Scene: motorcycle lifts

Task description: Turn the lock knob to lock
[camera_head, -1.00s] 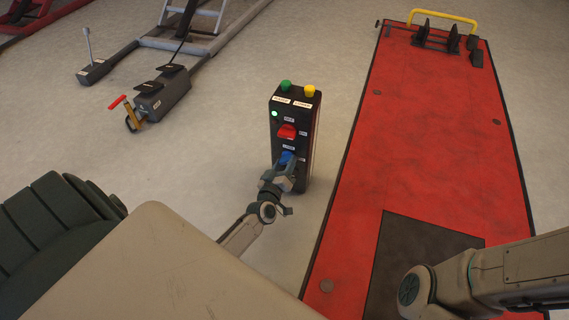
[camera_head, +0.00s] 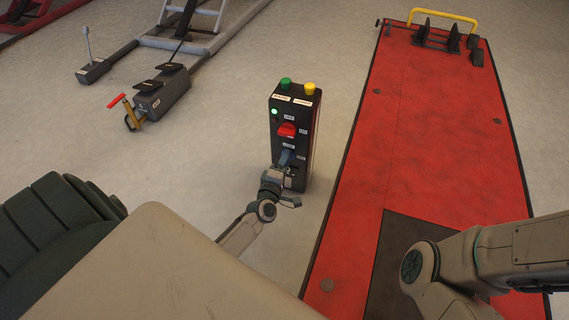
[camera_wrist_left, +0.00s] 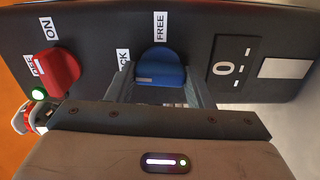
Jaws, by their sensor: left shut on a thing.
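The blue lock knob (camera_head: 286,157) sits low on the front of a dark control pedestal (camera_head: 312,134). In the left wrist view the blue knob (camera_wrist_left: 160,66) lies between the two fingers of my left gripper (camera_wrist_left: 161,90), which is shut on it. A FREE label (camera_wrist_left: 160,27) is above the knob, and a partly hidden label ending in CK (camera_wrist_left: 123,58) is to its left. A pale mark shows on the knob's lower left part. In the head view my left gripper (camera_head: 282,166) covers part of the knob. My right gripper is not in view.
A red ON/OFF knob (camera_wrist_left: 58,70) sits beside the blue one, with a lit green lamp (camera_wrist_left: 39,94) near it. Green (camera_head: 285,84) and yellow (camera_head: 310,88) buttons top the pedestal. A red lift platform (camera_head: 430,140) lies to the right.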

